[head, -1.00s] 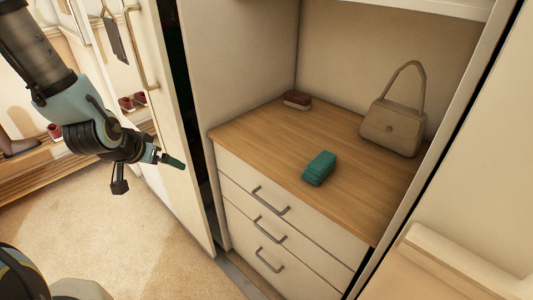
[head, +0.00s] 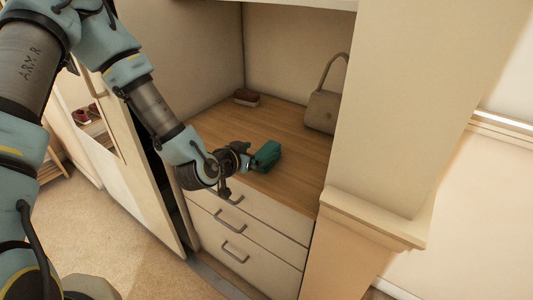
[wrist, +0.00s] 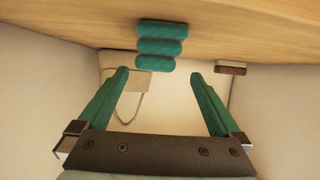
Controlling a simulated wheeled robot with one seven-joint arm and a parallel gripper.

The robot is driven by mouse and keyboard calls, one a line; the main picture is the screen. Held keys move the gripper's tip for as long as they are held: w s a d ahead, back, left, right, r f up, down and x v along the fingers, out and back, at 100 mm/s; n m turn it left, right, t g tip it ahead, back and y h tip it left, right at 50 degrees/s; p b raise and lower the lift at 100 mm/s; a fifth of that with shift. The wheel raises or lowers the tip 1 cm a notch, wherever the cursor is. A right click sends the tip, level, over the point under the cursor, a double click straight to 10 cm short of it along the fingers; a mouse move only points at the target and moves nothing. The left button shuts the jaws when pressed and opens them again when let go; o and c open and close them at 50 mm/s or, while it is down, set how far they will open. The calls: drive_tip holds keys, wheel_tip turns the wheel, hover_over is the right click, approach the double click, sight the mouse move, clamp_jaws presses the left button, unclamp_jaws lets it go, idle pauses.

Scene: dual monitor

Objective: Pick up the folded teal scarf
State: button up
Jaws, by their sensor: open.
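The folded teal scarf (head: 268,154) lies on the wooden top of the drawer unit, near its front edge. In the wrist view the scarf (wrist: 162,38) shows as stacked teal folds, beyond the fingertips and centred between them. My gripper (head: 252,160) is at the front edge of the top, close beside the scarf on its left in the head view. In the wrist view my gripper (wrist: 160,75) is open, with its two green fingers wide apart and nothing between them. In the head view the fingers partly overlap the scarf, so I cannot tell whether they touch it.
A beige handbag (head: 322,108) stands at the right of the wooden top (head: 285,119), partly hidden by a cream pillar (head: 385,110). A brown brush-like object (head: 246,97) lies at the back left. An open door (head: 125,150) stands left of the drawers.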

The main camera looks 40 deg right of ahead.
sight(263, 150)
drive_tip(key=shift+p+x, duration=1.05)
drive_tip(key=shift+x, duration=1.35)
drive_tip(key=shift+s+f, duration=0.1)
drive_tip(key=shift+s, duration=0.05)
drive_tip(key=c, duration=1.4)
